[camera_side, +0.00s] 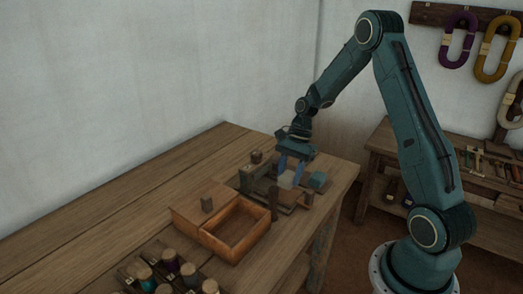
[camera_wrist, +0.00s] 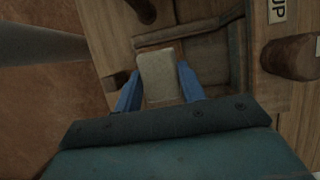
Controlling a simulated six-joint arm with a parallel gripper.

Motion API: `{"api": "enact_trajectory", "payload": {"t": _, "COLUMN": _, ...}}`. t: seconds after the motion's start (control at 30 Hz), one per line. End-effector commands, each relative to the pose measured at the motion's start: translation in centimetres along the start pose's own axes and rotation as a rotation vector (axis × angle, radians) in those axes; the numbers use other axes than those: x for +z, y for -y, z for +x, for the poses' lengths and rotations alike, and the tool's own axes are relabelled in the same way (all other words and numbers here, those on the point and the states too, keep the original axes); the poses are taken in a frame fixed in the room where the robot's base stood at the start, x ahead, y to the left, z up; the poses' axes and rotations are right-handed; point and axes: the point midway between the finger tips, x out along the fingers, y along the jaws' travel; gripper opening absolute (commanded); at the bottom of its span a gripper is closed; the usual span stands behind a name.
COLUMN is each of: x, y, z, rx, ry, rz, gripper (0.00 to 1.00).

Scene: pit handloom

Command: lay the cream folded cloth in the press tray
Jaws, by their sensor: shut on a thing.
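The cream folded cloth (camera_wrist: 158,75) is a small pale rectangular pad held between the blue fingers of my gripper (camera_wrist: 158,90) in the wrist view. In the side view the cloth (camera_side: 286,181) shows as a pale patch at the fingertips of my gripper (camera_side: 291,172), above a small wooden fixture at the far end of the bench. Wooden walls and a recess (camera_wrist: 205,62) lie under and beside the cloth in the wrist view; I cannot tell for sure whether this is the press tray, or whether the cloth touches it.
A wooden box with an open compartment (camera_side: 236,247) stands left of the fixture. A teal block-like thing (camera_side: 317,180) is just right of my gripper. Several spools (camera_side: 168,262) stand at the front. A label reading UP (camera_wrist: 277,11) and a rounded wooden knob (camera_wrist: 290,57) are at right.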

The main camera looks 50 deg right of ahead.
Motion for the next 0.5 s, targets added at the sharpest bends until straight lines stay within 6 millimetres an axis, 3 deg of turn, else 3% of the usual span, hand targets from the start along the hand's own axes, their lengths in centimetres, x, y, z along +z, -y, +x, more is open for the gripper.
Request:
{"api": "enact_trajectory", "payload": {"t": 0.17, "x": -0.2, "y": 0.0, "z": 0.5, "rx": 0.001, "ry": 0.001, "rz": 0.001, "gripper": 0.18}}
{"api": "enact_trajectory", "payload": {"t": 0.5, "x": -1.5, "y": 0.0, "z": 3.7, "rx": 0.001, "ry": 0.001, "rz": 0.001, "gripper": 0.18}}
